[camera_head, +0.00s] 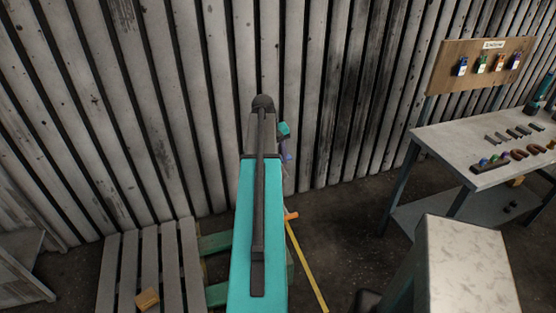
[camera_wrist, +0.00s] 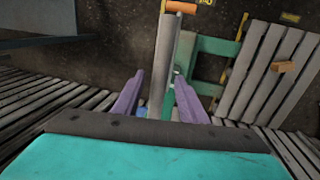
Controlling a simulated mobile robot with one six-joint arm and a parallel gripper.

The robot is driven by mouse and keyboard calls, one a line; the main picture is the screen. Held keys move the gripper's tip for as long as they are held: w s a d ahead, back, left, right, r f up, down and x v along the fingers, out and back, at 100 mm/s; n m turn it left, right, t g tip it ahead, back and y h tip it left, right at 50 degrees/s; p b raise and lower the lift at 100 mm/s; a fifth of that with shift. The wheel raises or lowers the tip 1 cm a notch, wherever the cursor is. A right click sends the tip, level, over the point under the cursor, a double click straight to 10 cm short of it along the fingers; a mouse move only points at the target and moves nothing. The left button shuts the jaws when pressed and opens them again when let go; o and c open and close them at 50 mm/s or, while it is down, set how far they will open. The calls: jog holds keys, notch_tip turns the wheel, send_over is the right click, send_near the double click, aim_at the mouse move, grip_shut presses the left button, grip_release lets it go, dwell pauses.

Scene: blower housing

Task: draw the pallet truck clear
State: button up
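The green pallet truck (camera_head: 215,243) is low on the floor, its forks reaching toward a slatted pallet (camera_head: 108,262). It also shows in the wrist view (camera_wrist: 217,46). A grey bar (camera_wrist: 164,60) with an orange end (camera_wrist: 180,6) stands beside the forks; the orange end (camera_head: 291,215) shows beside my teal arm in the head view. My gripper (camera_wrist: 158,98) has two purple fingers spread apart, with the grey bar visible between them. I cannot tell how far the bar is from the fingers, and no contact shows. My arm hides most of the truck in the head view.
A small wooden block (camera_head: 147,298) lies on the pallet. A yellow floor line (camera_head: 306,266) runs right of my arm. A corrugated wall (camera_head: 340,90) closes the back. A workbench (camera_head: 450,140) with tools stands at right.

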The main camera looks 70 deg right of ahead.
grip_shut()
dwell(1.4)
jog(key=shift+d, duration=0.55)
jog(key=shift+a+r, duration=0.1)
jog(key=shift+a, duration=0.25)
